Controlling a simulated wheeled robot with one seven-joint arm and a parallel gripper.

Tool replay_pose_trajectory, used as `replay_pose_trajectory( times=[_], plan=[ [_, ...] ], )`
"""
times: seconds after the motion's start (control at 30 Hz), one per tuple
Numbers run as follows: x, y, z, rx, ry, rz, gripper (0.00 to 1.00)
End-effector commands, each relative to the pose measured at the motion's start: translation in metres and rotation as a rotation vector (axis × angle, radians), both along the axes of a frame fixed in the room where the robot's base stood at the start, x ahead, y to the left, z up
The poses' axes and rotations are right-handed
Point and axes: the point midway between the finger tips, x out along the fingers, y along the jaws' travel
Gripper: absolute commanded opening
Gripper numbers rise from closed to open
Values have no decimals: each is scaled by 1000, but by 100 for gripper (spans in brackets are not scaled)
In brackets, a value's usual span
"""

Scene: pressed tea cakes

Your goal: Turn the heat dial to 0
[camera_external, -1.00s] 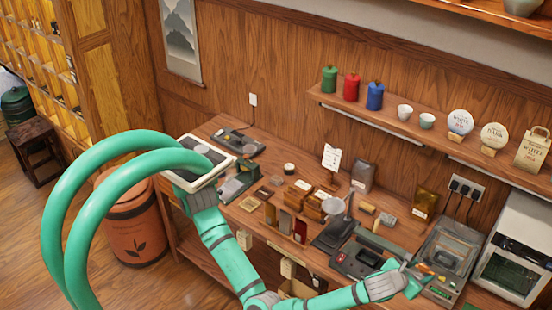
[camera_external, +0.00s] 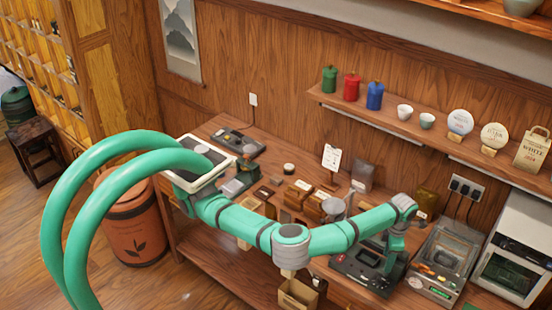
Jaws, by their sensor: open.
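A heat dial cannot be made out for certain at this size. A grey machine with a clear lid (camera_external: 450,246) stands at the right end of the bench, with small orange, red and green controls (camera_external: 430,272) along its front. A black flat device (camera_external: 352,262) with a red mark sits to its left. My gripper (camera_external: 389,273) points down over the right part of the black device, left of the grey machine. It holds nothing that I can see. Its fingertips are small and dark here, and whether they touch anything cannot be told. My forearm hides part of the bench behind.
A white oven (camera_external: 515,262) stands at the far right. Wooden boxes (camera_external: 297,193), a sign card (camera_external: 332,157) and packets crowd the back of the bench. A shelf (camera_external: 400,126) with canisters and cups hangs above. The bench's front edge lies below my arm.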

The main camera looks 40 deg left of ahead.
Motion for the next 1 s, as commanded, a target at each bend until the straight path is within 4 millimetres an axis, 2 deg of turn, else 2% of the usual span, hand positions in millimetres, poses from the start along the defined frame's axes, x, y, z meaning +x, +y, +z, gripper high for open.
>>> replay_pose_trajectory(
  times=[0.17,0.6,0.8,1.0],
  plan=[
    [0,1,-15,2,2,-7,47],
    [0,1,-88,3,1,-4,47],
    [0,1,-105,2,1,-4,47],
    [0,1,-108,1,1,-4,47]
  ],
)
